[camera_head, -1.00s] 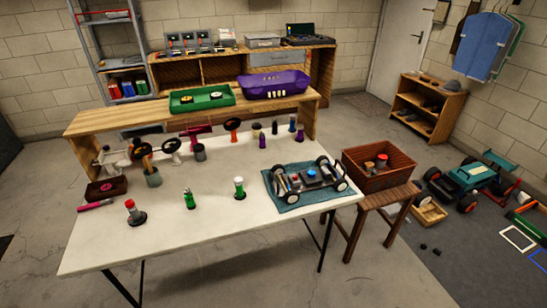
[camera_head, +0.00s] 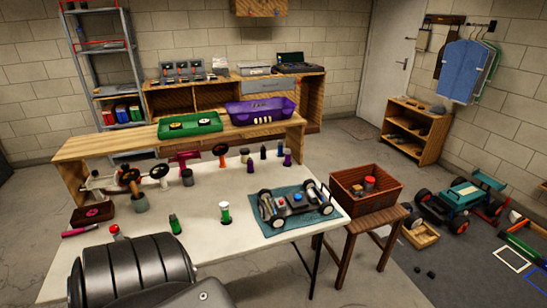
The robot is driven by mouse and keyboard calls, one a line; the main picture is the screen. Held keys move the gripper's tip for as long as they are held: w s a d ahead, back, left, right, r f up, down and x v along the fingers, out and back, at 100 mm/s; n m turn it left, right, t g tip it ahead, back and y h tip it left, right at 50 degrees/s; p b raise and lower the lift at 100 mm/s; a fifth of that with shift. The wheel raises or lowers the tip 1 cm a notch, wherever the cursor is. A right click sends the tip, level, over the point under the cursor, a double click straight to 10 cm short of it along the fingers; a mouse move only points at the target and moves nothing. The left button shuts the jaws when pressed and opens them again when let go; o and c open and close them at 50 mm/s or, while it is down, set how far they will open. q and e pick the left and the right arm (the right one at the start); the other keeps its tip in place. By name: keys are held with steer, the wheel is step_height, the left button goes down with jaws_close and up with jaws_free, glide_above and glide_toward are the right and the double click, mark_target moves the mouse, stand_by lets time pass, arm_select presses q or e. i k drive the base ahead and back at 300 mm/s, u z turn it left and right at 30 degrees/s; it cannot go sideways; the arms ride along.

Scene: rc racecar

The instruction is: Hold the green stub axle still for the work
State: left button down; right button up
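Two small green upright pieces stand on the white table (camera_head: 185,262). One green piece (camera_head: 175,224) has a dark top. The other green piece (camera_head: 224,213) has a white upper part and stands on a dark round base. I cannot tell which of them is the green stub axle. Neither of my grippers is in view. A large dark arm link of mine fills the lower left and covers the table's front left part.
A car chassis (camera_head: 296,204) lies on a teal mat (camera_head: 268,230) at the table's right. Several wheels and cups stand along the back. A brown crate (camera_head: 368,198) rests on a stool to the right. The table's middle is mostly clear.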

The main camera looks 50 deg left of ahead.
mark_target(223, 204)
steer(key=z, duration=0.05)
steer(key=i, duration=1.35)
steer(key=u, duration=2.65)
